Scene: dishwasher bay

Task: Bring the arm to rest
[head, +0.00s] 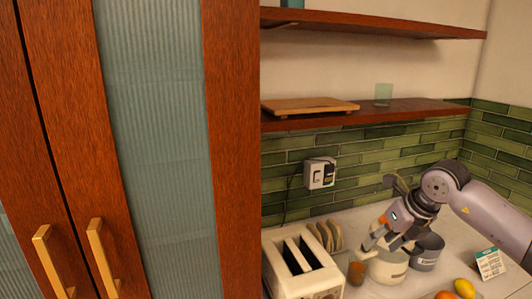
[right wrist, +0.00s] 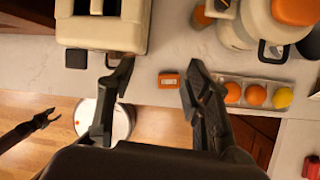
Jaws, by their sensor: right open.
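My right arm (head: 490,212) reaches in from the right in the head view, bent over the counter. Its gripper (head: 378,238) is above the pale pot (head: 386,267); I cannot tell if they touch. In the right wrist view the right gripper (right wrist: 157,78) has its two dark fingers wide apart. Nothing is held between them. A small orange box (right wrist: 169,80) shows in the gap, on the counter below. A dark forked gripper (right wrist: 42,120), seemingly my left one, shows at the left of the right wrist view, over the wooden floor. It is absent from the head view.
The white toaster (head: 306,273) stands by a plate rack (head: 328,236) on the counter. A grey pot (head: 427,251), fruit (head: 464,288) and a small card (head: 489,264) are near the arm. Shelves (head: 385,111) hang above. A tall wooden cabinet (head: 231,150) fills the left.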

